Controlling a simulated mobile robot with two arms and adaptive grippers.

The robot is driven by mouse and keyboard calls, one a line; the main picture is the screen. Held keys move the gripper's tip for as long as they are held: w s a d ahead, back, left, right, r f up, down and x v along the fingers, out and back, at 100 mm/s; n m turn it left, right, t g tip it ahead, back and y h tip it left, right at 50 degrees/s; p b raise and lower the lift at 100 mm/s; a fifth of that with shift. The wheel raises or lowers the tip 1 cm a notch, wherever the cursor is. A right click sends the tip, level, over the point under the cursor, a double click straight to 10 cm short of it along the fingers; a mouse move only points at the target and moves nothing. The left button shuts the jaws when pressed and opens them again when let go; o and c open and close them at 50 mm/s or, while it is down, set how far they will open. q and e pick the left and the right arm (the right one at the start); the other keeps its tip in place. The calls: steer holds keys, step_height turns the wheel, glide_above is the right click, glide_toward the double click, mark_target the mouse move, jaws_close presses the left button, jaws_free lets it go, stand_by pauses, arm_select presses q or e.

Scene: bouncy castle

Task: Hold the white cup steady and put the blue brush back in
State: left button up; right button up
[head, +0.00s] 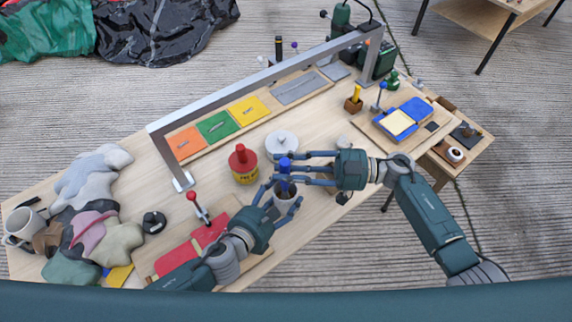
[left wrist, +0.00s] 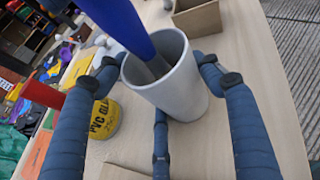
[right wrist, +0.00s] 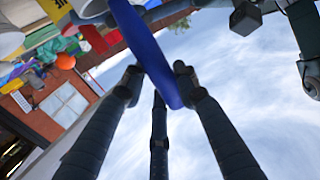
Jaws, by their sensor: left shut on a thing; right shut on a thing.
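The white cup (head: 284,198) stands near the front edge of the table, and my left gripper (head: 280,203) is shut around it. In the left wrist view, the cup (left wrist: 182,92) has fingers at both sides and one in front. The blue brush (left wrist: 122,22) leans over the cup, its grey lower part inside the mouth; its lower end is hidden. My right gripper (head: 283,168) is shut on the brush from the right, above the cup. In the right wrist view, the blue handle (right wrist: 150,55) passes between the fingers.
A yellow tin with a red top (head: 243,165) and a round white lidded pot (head: 281,143) stand close behind the cup. A red mat (head: 175,260) lies at left. A grey metal frame (head: 260,78) spans the table's back. Bare tabletop shows right of the cup.

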arm_select(q)
steer(key=shift+a+f, duration=0.1)
steer(key=shift+f, duration=0.1)
arm_select(e)
steer(key=o, duration=1.2)
steer(key=shift+d, duration=0.1)
steer(key=d, duration=1.1)
steer(key=shift+s+d+r, duration=0.1)
steer(key=shift+s+d, duration=0.25)
steer(key=shift+d, duration=0.05)
arm_select(q)
steer(key=o, duration=1.3)
steer(key=shift+o, duration=0.2)
steer(key=shift+r, duration=0.1)
steer(key=shift+s, duration=0.1)
